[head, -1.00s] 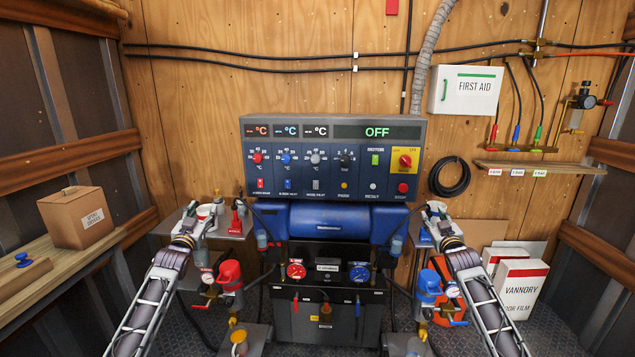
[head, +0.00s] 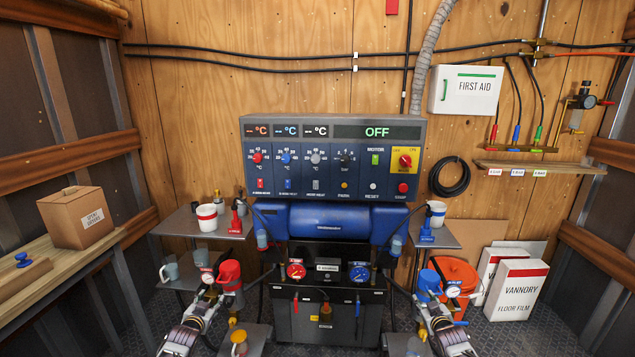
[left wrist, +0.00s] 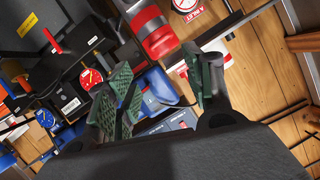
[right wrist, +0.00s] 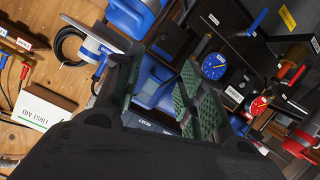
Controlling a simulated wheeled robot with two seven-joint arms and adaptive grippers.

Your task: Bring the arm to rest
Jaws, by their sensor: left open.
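My left gripper (head: 207,299) is low at the lower left of the head view, in front of the red-capped pump (head: 230,277). In the left wrist view its green-padded fingers (left wrist: 160,80) stand apart with nothing held between them. My right gripper (head: 432,303) is low at the lower right of the head view, by the blue-capped pump (head: 428,283). In the right wrist view its fingers (right wrist: 160,85) are also apart and empty. In the head view both fingertips are hard to make out against the pumps.
The control panel (head: 335,158), its display reading OFF, stands behind the blue tank (head: 325,222). Side shelves hold a white-and-red cup (head: 207,217) on the left and a white-and-blue cup (head: 437,213) on the right. An orange bucket (head: 460,281) stands at right.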

